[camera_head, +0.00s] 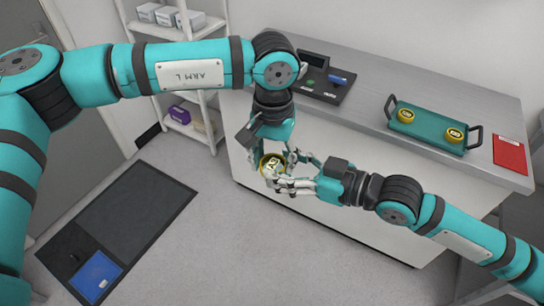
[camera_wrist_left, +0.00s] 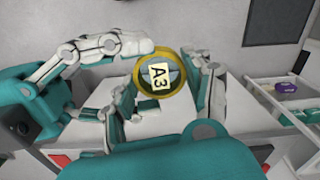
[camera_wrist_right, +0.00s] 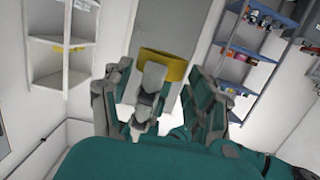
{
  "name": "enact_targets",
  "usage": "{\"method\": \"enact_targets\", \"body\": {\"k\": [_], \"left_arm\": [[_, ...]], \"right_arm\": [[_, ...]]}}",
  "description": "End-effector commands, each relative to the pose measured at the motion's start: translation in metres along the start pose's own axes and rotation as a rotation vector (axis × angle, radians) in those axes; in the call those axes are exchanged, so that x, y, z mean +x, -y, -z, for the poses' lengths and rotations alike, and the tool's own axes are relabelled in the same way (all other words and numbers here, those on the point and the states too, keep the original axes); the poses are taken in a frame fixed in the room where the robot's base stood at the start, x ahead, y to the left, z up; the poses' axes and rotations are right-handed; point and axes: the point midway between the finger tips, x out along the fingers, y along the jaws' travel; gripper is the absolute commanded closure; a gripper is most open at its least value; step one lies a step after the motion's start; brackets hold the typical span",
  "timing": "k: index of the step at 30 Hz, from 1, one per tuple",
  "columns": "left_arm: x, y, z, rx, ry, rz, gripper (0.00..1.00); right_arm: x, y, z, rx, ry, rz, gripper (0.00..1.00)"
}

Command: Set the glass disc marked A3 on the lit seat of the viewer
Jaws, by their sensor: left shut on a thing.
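The glass disc marked A3 (camera_wrist_left: 158,72) has a yellow rim and a pale label. My left gripper (camera_head: 274,157) is shut on it and holds it in the air in front of the bench. It also shows in the head view (camera_head: 270,163), and its rim shows edge-on in the right wrist view (camera_wrist_right: 162,64). My right gripper (camera_head: 290,172) is close to the disc from the right, its fingers open and spread around it; contact is unclear. A black device (camera_head: 325,84) with a small green spot, probably the viewer, stands on the bench behind the left gripper, partly hidden.
A green tray (camera_head: 424,130) with black handles holds two yellow-rimmed discs on the grey bench (camera_head: 470,100). A red sheet or folder (camera_head: 510,154) lies right of it. A white shelf unit stands at the back left. A dark mat (camera_head: 120,225) with a blue item lies on the floor.

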Motion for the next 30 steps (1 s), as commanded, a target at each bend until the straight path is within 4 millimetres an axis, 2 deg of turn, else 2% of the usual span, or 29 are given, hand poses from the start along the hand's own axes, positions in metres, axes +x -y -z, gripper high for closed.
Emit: {"method": "enact_targets", "body": {"k": [1, 3, 13, 24, 30], "left_arm": [[0.000, 0.001, 0.000, -0.001, 0.000, 0.001, 0.82], [0.000, 0.001, 0.000, -0.001, 0.000, 0.002, 0.82], [0.000, 0.002, 0.001, -0.003, 0.000, 0.003, 0.82], [0.000, 0.002, 0.001, -0.003, 0.000, 0.004, 0.82], [0.000, 0.002, 0.001, -0.003, 0.000, 0.004, 0.82]], "right_arm": [[0.000, 0.000, 0.000, 0.000, 0.000, 0.000, 0.33], [0.000, 0.000, 0.000, 0.000, 0.000, 0.000, 0.26], [-0.005, -0.001, -0.001, -0.002, 0.003, -0.002, 0.26], [-0.058, -0.001, -0.001, -0.005, 0.005, -0.001, 0.26], [-0.072, -0.001, -0.001, -0.001, 0.003, -0.002, 0.26]]}}
